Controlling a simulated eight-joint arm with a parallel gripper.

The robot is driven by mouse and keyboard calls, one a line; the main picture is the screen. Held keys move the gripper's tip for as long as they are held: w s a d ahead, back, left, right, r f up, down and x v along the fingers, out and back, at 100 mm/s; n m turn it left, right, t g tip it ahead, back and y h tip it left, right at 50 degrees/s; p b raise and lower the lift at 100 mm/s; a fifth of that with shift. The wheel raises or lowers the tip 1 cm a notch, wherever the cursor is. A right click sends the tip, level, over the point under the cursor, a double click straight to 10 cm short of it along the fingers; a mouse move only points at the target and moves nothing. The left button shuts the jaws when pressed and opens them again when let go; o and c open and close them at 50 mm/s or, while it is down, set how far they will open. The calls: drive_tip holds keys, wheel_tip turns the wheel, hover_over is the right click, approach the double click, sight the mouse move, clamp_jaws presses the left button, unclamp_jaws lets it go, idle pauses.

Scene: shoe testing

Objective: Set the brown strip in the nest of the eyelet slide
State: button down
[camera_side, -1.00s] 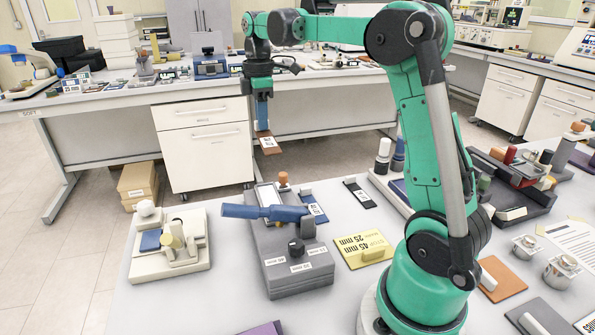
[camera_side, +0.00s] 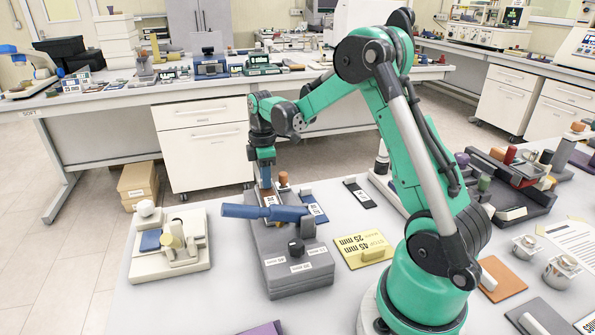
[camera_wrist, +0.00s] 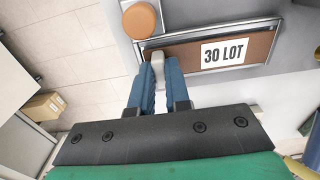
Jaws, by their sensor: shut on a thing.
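The brown strip (camera_wrist: 180,54) carries a white "30 LOT" label and lies within the outline of the metal-rimmed nest (camera_wrist: 212,31) in the wrist view. My gripper (camera_wrist: 157,66) is shut at the strip's left end, with a pale tab between its blue fingers. In the side view my gripper (camera_side: 267,190) is down at the far end of the grey eyelet slide (camera_side: 290,268), behind its blue lever (camera_side: 245,211). The strip's underside is hidden, so I cannot tell whether it touches the nest floor.
An orange-brown round knob (camera_wrist: 140,20) stands close beside the nest. A cream fixture (camera_side: 170,245) stands left of the slide. A yellow card (camera_side: 362,249) and a dark tag (camera_side: 359,193) lie to the right. The bench front between fixture and slide is clear.

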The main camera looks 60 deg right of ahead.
drive_tip(key=shift+f, duration=0.1)
drive_tip(key=c, duration=0.9)
unclamp_jaws()
drive_tip(key=shift+o, duration=0.2)
wheel_tip(320, 180, up, 11)
drive_tip(key=s+a+f+m+t, duration=0.1)
drive_tip(key=s+a+m+t, duration=0.2)
drive_tip(key=a, duration=0.5)
drive_tip(key=s+a+f+m+t, duration=0.1)
drive_tip(key=s+a+m+t, duration=0.3)
drive_tip(key=a, duration=0.5)
drive_tip(key=shift+s+m, duration=1)
